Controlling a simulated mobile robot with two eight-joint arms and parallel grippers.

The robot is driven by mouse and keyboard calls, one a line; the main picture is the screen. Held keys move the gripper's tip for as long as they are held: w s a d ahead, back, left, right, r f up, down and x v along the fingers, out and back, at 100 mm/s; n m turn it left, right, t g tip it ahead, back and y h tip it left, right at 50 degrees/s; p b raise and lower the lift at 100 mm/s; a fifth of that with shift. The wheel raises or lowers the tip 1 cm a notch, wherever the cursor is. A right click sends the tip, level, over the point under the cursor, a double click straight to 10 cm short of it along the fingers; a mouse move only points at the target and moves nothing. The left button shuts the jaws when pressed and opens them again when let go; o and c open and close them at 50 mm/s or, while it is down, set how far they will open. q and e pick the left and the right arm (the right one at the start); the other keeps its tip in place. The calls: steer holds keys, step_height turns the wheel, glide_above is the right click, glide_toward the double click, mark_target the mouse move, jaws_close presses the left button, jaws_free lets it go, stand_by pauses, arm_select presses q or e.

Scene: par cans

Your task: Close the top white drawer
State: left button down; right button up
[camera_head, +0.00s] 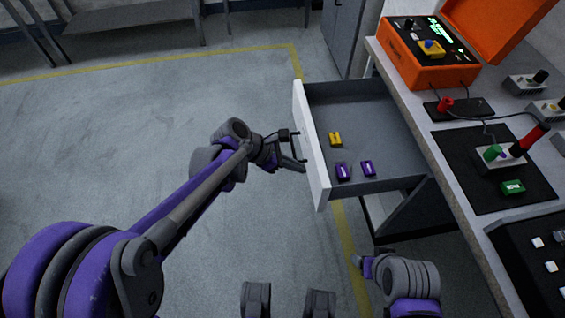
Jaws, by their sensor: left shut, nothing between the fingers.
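The top white drawer (311,150) is pulled well out from under the workbench, its white front facing left. Inside its grey tray lie a yellow block (335,139) and two purple blocks, one near the front (343,172) and one to its right (368,169). My left gripper (298,165) is shut and empty, just to the left of the white front, near its middle. I cannot tell whether the fingertips touch the front. My right arm (405,280) shows at the bottom right, below the drawer; its fingers cannot be made out clearly.
The workbench (408,100) runs along the right. On it stand an orange case (425,65), a black mat (470,180) with a red-and-green-knobbed device, and a black control panel (535,245). A grey cabinet (343,35) stands behind.

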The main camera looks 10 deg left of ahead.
mark_target(317, 168)
arm_select(q)
steer(key=shift+w+d+r, duration=0.1)
steer(key=shift+w+d, duration=0.1)
steer(key=shift+d, duration=0.45)
steer(key=shift+w+d, duration=0.15)
steer(key=shift+d, duration=0.45)
steer(key=shift+d, duration=0.5)
steer(key=w+d+p, duration=0.1)
steer(key=w+d, duration=0.3)
steer(key=d, duration=1)
steer(key=w+d+p, duration=0.1)
steer(key=w+d, duration=0.2)
steer(key=d, duration=1.1)
steer(key=shift+w+d, duration=0.3)
steer(key=shift+w, duration=0.1)
